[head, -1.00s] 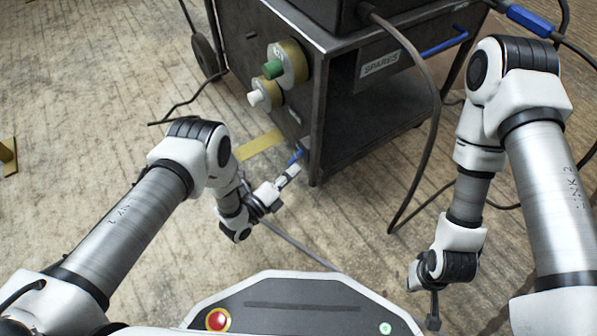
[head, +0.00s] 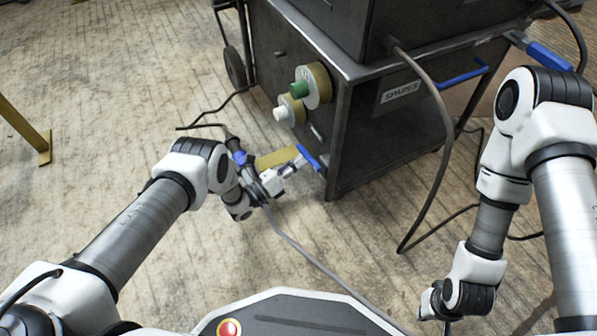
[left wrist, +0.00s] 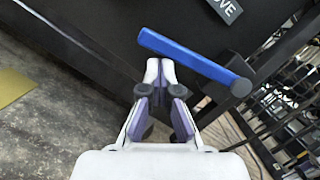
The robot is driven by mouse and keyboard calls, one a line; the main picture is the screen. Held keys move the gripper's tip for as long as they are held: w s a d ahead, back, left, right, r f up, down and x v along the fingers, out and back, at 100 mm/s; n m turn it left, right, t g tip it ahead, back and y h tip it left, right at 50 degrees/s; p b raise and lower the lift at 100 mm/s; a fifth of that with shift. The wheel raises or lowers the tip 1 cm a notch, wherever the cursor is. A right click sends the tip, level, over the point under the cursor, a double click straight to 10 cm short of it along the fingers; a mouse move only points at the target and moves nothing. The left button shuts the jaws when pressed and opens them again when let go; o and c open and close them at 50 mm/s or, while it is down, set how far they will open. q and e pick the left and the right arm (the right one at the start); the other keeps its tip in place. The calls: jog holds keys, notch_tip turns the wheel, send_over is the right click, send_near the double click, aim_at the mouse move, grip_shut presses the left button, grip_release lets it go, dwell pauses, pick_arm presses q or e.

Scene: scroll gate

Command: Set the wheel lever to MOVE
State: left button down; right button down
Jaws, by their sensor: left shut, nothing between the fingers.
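The blue wheel lever (head: 309,158) sits low on the near corner of the dark cart (head: 350,160). In the left wrist view the lever (left wrist: 190,60) slants down to the right, to a dark round pivot. A partly cut-off label ending in "OVE" (left wrist: 227,9) is above it. My left gripper (head: 297,164) is shut and empty beside the lever; its fingertips (left wrist: 160,68) are just below the lever's bar in the wrist view. I cannot tell whether they touch it. My right gripper (head: 446,327) is at the bottom edge, its fingers cut off.
A blue handle bar (head: 462,75) is beside the SPARES label (head: 402,92). A dark cable (head: 440,170) hangs to the floor in front. A yellow post (head: 25,130) stands at left; floor between is open.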

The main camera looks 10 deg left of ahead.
aim_at(300, 150)
pick_arm(q)
jog(key=shift+w+a+r+p, duration=0.25)
jog(key=shift+r+p, duration=0.25)
jog(key=shift+r, duration=0.25)
jog(key=shift+w+a+r+p, duration=0.1)
jog(key=shift+w+r+p, duration=0.1)
jog(key=shift+r+p, duration=0.4)
pick_arm(e)
jog(key=shift+s+a+r, duration=0.1)
jog(key=shift+s+r, duration=0.55)
jog(key=shift+r, duration=0.35)
pick_arm(q)
jog(key=shift+w+r, duration=0.1)
jog(key=shift+r, duration=0.15)
